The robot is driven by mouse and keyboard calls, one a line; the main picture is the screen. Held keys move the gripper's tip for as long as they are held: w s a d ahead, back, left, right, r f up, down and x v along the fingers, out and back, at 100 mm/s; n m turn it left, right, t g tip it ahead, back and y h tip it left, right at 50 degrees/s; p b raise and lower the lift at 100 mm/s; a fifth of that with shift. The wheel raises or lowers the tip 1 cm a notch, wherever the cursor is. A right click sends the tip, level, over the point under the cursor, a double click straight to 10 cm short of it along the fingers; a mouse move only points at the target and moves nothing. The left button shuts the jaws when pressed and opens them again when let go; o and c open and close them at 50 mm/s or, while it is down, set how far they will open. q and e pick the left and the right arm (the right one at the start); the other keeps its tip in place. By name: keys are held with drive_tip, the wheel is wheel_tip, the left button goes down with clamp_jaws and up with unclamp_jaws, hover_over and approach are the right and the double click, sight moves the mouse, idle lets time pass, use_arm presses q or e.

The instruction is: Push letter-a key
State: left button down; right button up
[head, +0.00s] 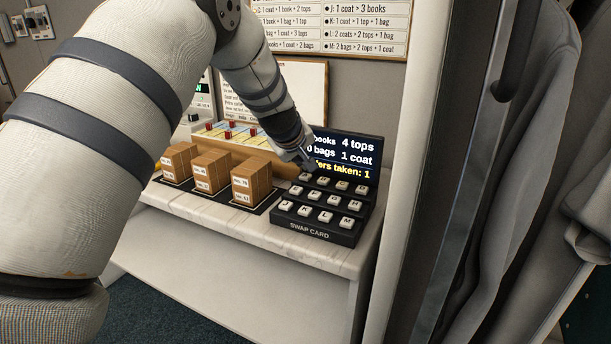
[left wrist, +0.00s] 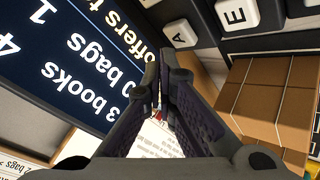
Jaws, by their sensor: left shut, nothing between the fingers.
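The black swap-card keypad (head: 318,208) stands on the white counter, with rows of white lettered keys below its screen. The letter-a key (left wrist: 180,35) shows at the top of the left wrist view, beside the E key (left wrist: 236,14). In the head view my left gripper (head: 308,165) is at the upper left of the keypad, in front of the screen and over the top row's left end. In the left wrist view its fingertips (left wrist: 162,72) are together with nothing between them, appearing just below the letter-a key. I cannot tell whether they touch it. My right gripper is not in view.
The screen (head: 352,158) reads "4 tops", "1 coat" and an offers count of 1, partly covered by my gripper. Three cardboard box stacks (head: 250,186) stand left of the keypad. A marble-topped counter edge (head: 300,255) lies in front. Hanging coats (head: 525,150) are at the right.

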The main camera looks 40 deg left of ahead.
sight(302, 175)
use_arm(q)
drive_tip(key=shift+f, duration=0.15)
idle(0.7)
drive_tip(key=shift+f, duration=0.3)
drive_tip(key=shift+f, duration=0.5)
idle(0.5)
drive_tip(key=shift+r, duration=0.95)
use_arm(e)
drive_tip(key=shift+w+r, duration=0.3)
use_arm(q)
drive_tip(key=shift+r+p, duration=0.25)
drive_tip(key=shift+p, duration=0.05)
drive_tip(key=shift+r+p, duration=0.3)
drive_tip(key=shift+r, duration=1.95)
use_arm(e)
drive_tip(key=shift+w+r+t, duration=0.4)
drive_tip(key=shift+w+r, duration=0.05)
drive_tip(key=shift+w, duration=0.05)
